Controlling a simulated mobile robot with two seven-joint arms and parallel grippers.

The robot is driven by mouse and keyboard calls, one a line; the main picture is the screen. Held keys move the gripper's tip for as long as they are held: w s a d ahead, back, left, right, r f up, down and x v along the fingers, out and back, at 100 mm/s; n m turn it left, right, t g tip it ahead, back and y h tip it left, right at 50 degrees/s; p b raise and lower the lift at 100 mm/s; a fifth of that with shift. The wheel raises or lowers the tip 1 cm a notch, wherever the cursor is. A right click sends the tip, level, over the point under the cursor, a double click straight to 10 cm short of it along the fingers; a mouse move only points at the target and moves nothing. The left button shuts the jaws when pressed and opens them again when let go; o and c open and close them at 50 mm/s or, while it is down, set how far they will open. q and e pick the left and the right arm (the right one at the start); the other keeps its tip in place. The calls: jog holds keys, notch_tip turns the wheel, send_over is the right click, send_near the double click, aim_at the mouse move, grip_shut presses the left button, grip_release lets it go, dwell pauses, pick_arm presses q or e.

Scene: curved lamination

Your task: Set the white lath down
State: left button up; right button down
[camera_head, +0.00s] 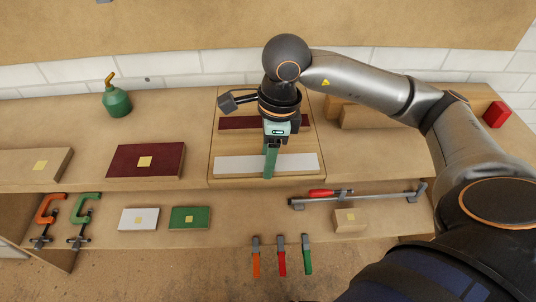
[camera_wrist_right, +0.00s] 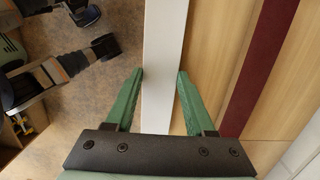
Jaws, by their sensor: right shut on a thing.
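The white lath (camera_head: 297,163) lies lengthwise left to right over the front part of a wooden board (camera_head: 228,145). My right gripper (camera_head: 270,165) comes down from above and is shut on the lath near its middle. In the right wrist view the lath (camera_wrist_right: 163,50) runs between the two green fingers of the right gripper (camera_wrist_right: 160,85). Whether the lath touches the board or hangs just above it, I cannot tell. A dark red lath (camera_head: 236,123) lies farther back on the board, partly hidden by the gripper. My left gripper is not in view.
A dark red block (camera_head: 125,165) and a green bottle (camera_head: 117,101) stand to the left. Wooden blocks (camera_head: 375,117) lie at the back right. A red-handled bar clamp (camera_head: 365,198) lies on the lower shelf, with small clamps (camera_head: 281,260) at its front edge.

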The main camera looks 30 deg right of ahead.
jog(key=c, duration=0.7)
grip_release()
jog(key=shift+f, duration=0.2)
jog(key=o, duration=0.4)
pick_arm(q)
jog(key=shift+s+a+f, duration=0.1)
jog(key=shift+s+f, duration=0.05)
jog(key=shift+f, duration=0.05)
pick_arm(e)
jog(key=shift+o, duration=0.2)
jog(key=shift+r, duration=0.1)
jog(key=shift+r, duration=0.15)
pick_arm(q)
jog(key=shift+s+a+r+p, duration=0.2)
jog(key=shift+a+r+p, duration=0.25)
jog(key=shift+p, duration=0.6)
pick_arm(e)
notch_tip(320, 180, up, 12)
jog(key=d, duration=0.1)
jog(key=shift+s, duration=0.35)
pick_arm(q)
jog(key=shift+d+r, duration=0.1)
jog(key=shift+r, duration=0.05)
pick_arm(e)
jog(key=shift+d, duration=0.1)
